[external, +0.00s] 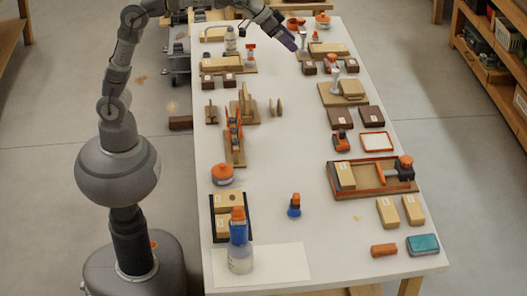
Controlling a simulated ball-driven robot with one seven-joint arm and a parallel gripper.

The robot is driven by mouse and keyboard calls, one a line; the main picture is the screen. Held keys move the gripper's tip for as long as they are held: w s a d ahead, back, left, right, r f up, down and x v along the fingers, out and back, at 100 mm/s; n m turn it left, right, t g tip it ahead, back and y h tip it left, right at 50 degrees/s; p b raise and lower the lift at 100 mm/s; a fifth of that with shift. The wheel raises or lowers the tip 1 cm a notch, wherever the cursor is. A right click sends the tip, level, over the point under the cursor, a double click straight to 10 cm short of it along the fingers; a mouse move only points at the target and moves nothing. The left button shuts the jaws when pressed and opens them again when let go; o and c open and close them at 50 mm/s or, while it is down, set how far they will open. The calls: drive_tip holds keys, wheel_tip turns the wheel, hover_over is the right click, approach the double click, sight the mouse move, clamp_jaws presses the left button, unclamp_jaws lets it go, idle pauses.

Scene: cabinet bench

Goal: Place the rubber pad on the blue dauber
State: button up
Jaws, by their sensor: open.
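A small blue bottle with an orange top (294,207) stands upright near the middle front of the white table; it looks like the blue dauber. A reddish-orange block (384,250) lies flat at the front right and may be the rubber pad. A teal block (422,245) lies beside it, so I cannot tell for certain which one is the pad. My gripper (291,43) is over the far part of the table, well away from these things. It is open, with nothing visible in it; its fingertips are small and hard to make out.
A taller blue bottle with an orange cap (238,240) stands at the front left on a white sheet (285,265). Wooden blocks and stamps line both sides. A wooden tray (375,190) is at right. The table's middle strip is largely clear.

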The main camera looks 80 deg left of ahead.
drive_tip(key=s+a+r+t, duration=0.3)
drive_tip(key=s+a+r, duration=0.2)
drive_tip(key=s+r, duration=0.3)
drive_tip(key=s+a+r+t+y, duration=0.1)
drive_tip(key=s+a+r+t, duration=0.2)
drive_tip(key=s+a+r, duration=0.3)
drive_tip(key=s+r, duration=0.3)
drive_tip(key=r, duration=0.3)
drive_tip(key=shift+r+t+y, duration=0.3)
drive_tip(key=shift+r+t, duration=0.05)
drive_tip(key=shift+t, duration=0.05)
drive_tip(key=shift+s+a, duration=0.1)
drive_tip(key=shift+s, duration=0.05)
